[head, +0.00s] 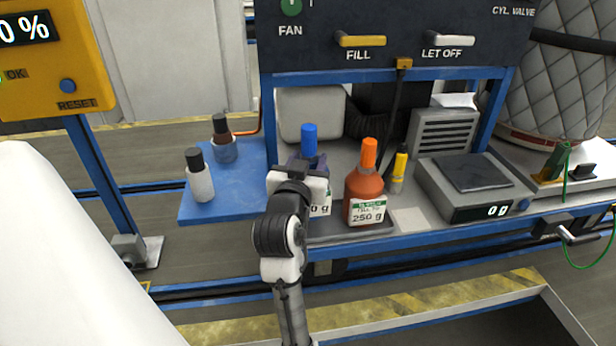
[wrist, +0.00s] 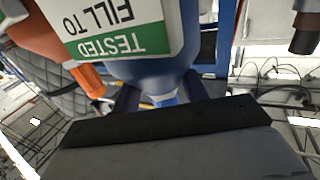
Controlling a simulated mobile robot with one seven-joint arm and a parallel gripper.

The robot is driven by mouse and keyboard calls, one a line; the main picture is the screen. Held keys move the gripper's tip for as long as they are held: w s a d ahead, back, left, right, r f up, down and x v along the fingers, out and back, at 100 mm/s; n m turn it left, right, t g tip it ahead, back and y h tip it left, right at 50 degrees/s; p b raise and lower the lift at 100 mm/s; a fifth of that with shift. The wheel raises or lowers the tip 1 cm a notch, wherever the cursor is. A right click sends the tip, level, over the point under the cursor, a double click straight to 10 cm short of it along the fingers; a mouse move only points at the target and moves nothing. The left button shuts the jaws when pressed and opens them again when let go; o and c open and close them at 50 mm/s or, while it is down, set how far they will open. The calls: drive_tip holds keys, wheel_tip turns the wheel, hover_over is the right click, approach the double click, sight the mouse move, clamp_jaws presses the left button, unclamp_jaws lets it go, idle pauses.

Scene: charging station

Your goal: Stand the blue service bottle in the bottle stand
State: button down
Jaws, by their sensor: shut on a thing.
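The blue service bottle (head: 309,140) is upright at the left of the bench in the head view. Its blue cap shows above my gripper (head: 302,172), and part of its white label shows below right. My gripper is in front of the bottle and shut on it near the neck. In the wrist view, the blue bottle (wrist: 150,72) appears upside down with a green and white label, just beyond my gripper (wrist: 165,120). The bottle's base is largely hidden by my arm, so I cannot tell whether it touches the surface. I cannot clearly make out the bottle stand.
An orange bottle (head: 366,190) stands close at right on a dark tray (head: 345,230). A yellow bottle (head: 399,168) and a scale (head: 472,190) are farther right.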

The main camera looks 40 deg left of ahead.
drive_tip(key=shift+f, duration=2)
drive_tip(key=shift+f, duration=0.15)
drive_tip(key=c, duration=0.8)
unclamp_jaws()
drive_tip(key=shift+o, duration=0.2)
